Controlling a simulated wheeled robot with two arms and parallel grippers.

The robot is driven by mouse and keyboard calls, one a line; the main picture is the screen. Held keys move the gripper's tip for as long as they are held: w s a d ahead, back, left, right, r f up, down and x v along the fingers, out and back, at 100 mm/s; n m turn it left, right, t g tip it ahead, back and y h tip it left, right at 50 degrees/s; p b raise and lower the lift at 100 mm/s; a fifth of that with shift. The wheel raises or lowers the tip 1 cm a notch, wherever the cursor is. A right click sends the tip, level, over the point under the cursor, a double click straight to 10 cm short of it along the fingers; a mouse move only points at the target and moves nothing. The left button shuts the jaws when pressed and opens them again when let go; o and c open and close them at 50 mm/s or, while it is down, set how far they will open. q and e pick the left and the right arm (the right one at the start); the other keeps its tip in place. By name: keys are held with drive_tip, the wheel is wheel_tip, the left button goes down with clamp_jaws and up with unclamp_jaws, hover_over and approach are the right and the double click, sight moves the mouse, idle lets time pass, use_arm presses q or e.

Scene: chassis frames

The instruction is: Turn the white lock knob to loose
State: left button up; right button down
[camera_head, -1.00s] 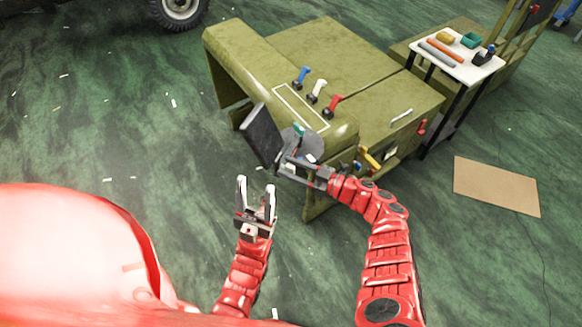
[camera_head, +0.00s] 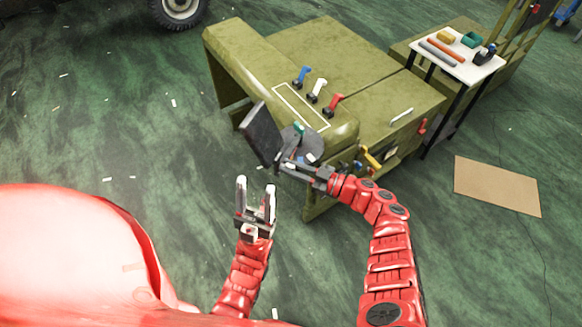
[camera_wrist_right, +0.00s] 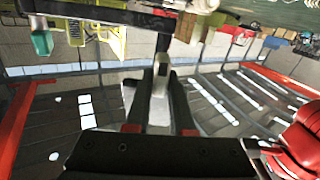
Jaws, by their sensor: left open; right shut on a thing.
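A white knob (camera_wrist_right: 160,90) shows between the fingers of my right gripper in the right wrist view; the fingers partly cover it. My right gripper (camera_head: 287,163) is shut on it, beside the grey disc (camera_head: 294,144) and below the dark tilted panel (camera_head: 262,135) at the near end of the olive chassis. The fingers also show in the wrist view (camera_wrist_right: 158,108). How far the knob is turned cannot be told. My left gripper (camera_head: 255,200) is open and empty, below and left of the right one, apart from the chassis.
A green-topped lever (camera_head: 299,129) stands on the disc. Blue (camera_head: 301,76), white (camera_head: 316,91) and red (camera_head: 333,104) levers line the olive chassis (camera_head: 330,50). A white side table (camera_head: 462,68) holds tools at right. Cardboard (camera_head: 497,186) lies on the floor.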

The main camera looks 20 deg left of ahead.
drive_tip(key=n+b, duration=0.2)
drive_tip(key=shift+s+f+n, duration=0.15)
drive_tip(key=shift+f+n, duration=0.05)
drive_tip(key=shift+n, duration=0.1)
drive_tip(key=shift+s+f+n+b, duration=0.1)
drive_tip(key=shift+f+n+b, duration=0.05)
drive_tip(key=shift+n+b, duration=2.55)
drive_tip(key=shift+s+f+n+b, duration=0.15)
drive_tip(key=shift+n+b, duration=1.95)
drive_tip(key=shift+b, duration=1.15)
drive_tip(key=shift+s+f+n+b, duration=0.1)
drive_tip(key=shift+f+n+b, duration=0.05)
drive_tip(key=shift+n+b, duration=2.55)
drive_tip(key=shift+b, duration=0.35)
drive_tip(key=shift+r, duration=0.1)
drive_tip(key=c, duration=0.8)
unclamp_jaws()
drive_tip(key=shift+w, duration=0.1)
